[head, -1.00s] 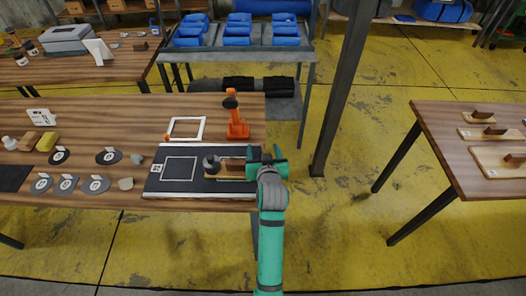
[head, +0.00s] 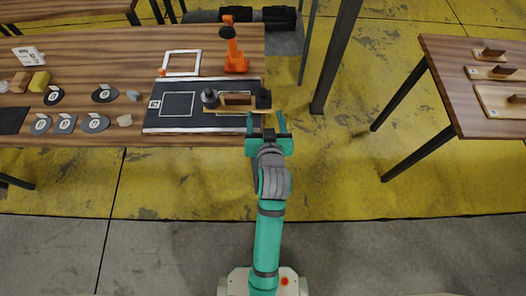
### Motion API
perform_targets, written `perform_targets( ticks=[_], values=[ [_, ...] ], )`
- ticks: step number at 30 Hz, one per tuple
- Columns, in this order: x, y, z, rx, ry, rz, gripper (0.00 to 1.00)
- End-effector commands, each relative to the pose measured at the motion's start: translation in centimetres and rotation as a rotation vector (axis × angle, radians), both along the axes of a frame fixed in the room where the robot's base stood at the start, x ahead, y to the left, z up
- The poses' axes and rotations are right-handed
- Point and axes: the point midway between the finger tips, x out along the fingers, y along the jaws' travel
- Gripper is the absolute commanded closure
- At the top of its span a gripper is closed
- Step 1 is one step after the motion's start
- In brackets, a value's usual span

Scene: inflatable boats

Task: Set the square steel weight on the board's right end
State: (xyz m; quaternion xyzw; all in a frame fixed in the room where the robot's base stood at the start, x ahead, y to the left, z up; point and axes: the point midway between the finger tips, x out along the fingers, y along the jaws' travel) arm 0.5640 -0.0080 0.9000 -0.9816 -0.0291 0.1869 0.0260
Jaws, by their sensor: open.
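A small wooden board (head: 236,111) lies on the black mat (head: 178,125) near the right edge of the left table. A round dark weight (head: 210,98) stands on its left end. The square steel weight (head: 263,98), dark, stands at its right end and seems to rest on the board. A brown wooden block (head: 237,99) is between the two weights. My gripper (head: 267,121) is open and empty, just on the near side of the square weight.
An orange arm-shaped stand (head: 236,60) and a white square frame (head: 182,63) stand behind the mat. Grey discs (head: 95,123) and small blocks lie to the left. Another table (head: 460,75) with wooden boards is at right. A dark post (head: 335,60) rises between the tables.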

Motion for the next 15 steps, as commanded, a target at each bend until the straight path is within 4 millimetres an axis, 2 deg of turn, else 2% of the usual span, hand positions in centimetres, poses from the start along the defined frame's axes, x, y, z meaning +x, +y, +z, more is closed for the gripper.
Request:
perform_targets(
  ticks=[1,6,15],
  values=[
    [-1.6,0.2,-1.5,0.004,0.006,-0.009,0.37],
    [-6.5,0.3,-4.2,0.009,-0.015,-0.043,0.37],
    [-15.9,0.5,-6.8,-0.005,-0.051,-0.079,0.37]
  ],
)
